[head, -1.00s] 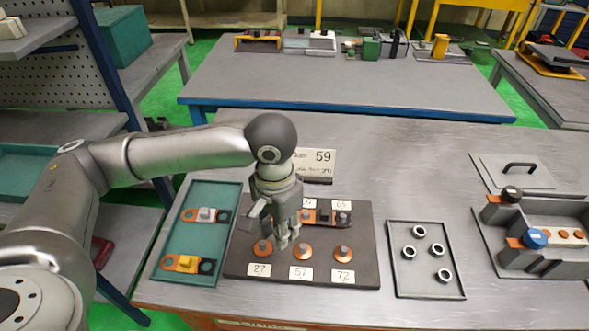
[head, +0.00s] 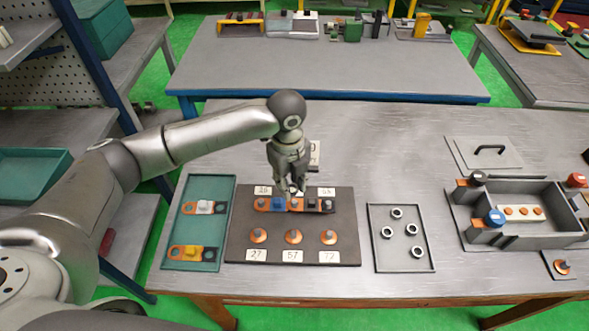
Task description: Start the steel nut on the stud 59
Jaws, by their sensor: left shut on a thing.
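The dark stud board (head: 240,225) lies on the near table. Its back row carries a blue-and-orange link (head: 277,203) and a black-and-orange link (head: 312,205) end to end. Its front row has three copper-coloured studs over labels 27, 57 and 72. My left gripper (head: 296,190) points down at the middle of the back row, shut on what seems to be the steel nut. The fingers mostly hide the nut, the stud 59 and its label. I cannot tell whether the nut touches the stud. My right gripper is not in view.
A grey tray (head: 377,263) with several loose nuts lies right of the board. A green tray (head: 180,235) with two links lies left. A grey walled fixture (head: 530,190) and a handled plate (head: 475,160) stand at the right. A sign (head: 314,155) stands behind my gripper.

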